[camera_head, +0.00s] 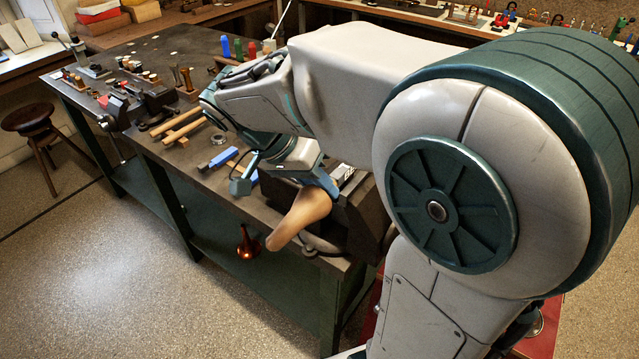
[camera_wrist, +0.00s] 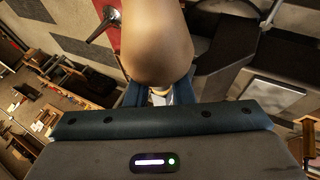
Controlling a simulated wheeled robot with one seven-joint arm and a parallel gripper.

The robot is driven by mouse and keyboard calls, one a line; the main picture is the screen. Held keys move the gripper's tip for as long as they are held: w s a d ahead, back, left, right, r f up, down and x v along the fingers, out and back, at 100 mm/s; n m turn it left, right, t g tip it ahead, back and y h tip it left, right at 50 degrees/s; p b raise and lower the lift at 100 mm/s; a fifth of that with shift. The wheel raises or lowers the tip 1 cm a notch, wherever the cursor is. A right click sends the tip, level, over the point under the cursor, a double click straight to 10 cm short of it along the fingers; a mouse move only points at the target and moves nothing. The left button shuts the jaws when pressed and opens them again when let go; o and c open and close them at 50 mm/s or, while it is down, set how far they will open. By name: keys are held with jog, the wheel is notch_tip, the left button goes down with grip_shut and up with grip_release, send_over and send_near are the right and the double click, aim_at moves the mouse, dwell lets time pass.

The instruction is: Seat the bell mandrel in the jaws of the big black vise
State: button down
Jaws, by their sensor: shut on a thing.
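The bell mandrel is a smooth tan flared piece (camera_head: 304,212), slanting down to the left at the bench's near edge in the head view. In the wrist view its broad rounded body (camera_wrist: 157,45) fills the top middle. My gripper (camera_head: 325,183) is shut on it, with blue fingers on both sides in the wrist view (camera_wrist: 158,96). The big black vise (camera_head: 362,222) is a dark block just right of the mandrel, partly hidden by my arm; its dark body also shows at the right of the wrist view (camera_wrist: 228,48). I cannot tell whether mandrel and jaws touch.
The dark workbench (camera_head: 195,60) holds wooden-handled mallets (camera_head: 180,125), a blue-handled tool (camera_head: 222,158), a smaller dark vise (camera_head: 158,103) and colored bottles (camera_head: 238,48). A copper-colored flared piece (camera_head: 248,243) shows below the bench edge. A stool (camera_head: 30,120) stands left; the front floor is clear.

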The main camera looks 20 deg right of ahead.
notch_tip(320, 180, down, 3)
jog(key=b, duration=0.3)
jog(key=shift+f, duration=0.15)
dwell(0.4)
jog(key=shift+b, duration=0.5)
dwell(1.2)
jog(key=c, duration=1.2)
grip_release()
jog(key=shift+o, duration=0.2)
jog(key=shift+f, duration=0.1)
jog(key=v, duration=1.4)
jog(key=shift+s, duration=0.1)
